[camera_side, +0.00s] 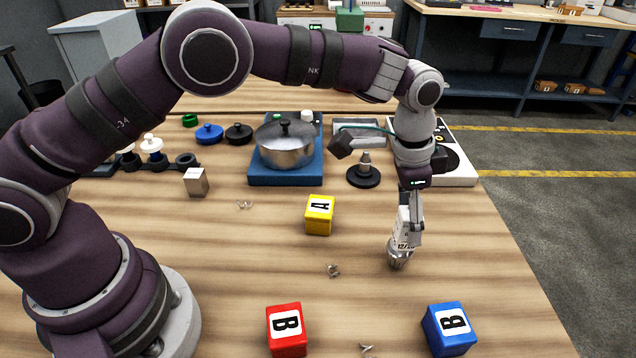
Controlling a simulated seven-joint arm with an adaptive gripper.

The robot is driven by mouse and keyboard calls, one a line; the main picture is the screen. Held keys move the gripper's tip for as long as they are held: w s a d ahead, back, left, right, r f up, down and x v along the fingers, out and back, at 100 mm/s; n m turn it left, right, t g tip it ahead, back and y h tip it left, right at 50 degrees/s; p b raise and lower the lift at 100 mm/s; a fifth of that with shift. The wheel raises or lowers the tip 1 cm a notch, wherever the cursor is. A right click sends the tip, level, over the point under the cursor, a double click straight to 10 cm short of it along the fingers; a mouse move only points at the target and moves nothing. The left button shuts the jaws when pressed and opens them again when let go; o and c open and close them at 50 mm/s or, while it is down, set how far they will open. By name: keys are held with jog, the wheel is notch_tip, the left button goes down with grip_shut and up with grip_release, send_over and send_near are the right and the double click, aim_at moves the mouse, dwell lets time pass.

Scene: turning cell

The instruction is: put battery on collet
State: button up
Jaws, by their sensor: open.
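My gripper (413,230) points down at the right of the table and is seen nearly edge-on. A pale upright piece with dark print reading about "12/20" shows between or just behind its fingers; it looks like the battery (403,243). Directly below it is a ribbed, shiny metal piece that looks like the collet (397,259), on or close to the table top. The battery's lower end seems to meet the collet's top, but I cannot tell whether they touch. The fingers hide part of the battery. My gripper is open, with the fingers beside the battery.
A yellow cube (319,215) stands left of the gripper; red (286,330) and blue (447,330) cubes stand in front. Metal curls (333,270) lie about. Behind are a pot (285,146) on a blue base and a cone on a black disc (364,178).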

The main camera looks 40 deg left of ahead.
jog(key=s+a+r+n+t, duration=0.1)
jog(key=s+a+r, duration=0.15)
jog(key=r, duration=0.55)
jog(key=s+a+r+n, duration=0.1)
jog(key=a+r, duration=0.2)
jog(key=r, duration=0.5)
jog(key=s+a+f+n+t+y, duration=0.1)
jog(key=s+a+f+n+t, duration=0.2)
jog(key=s+a+n, duration=0.4)
jog(key=s+a, duration=0.4)
jog(key=s, duration=0.3)
jog(key=shift+s, duration=0.15)
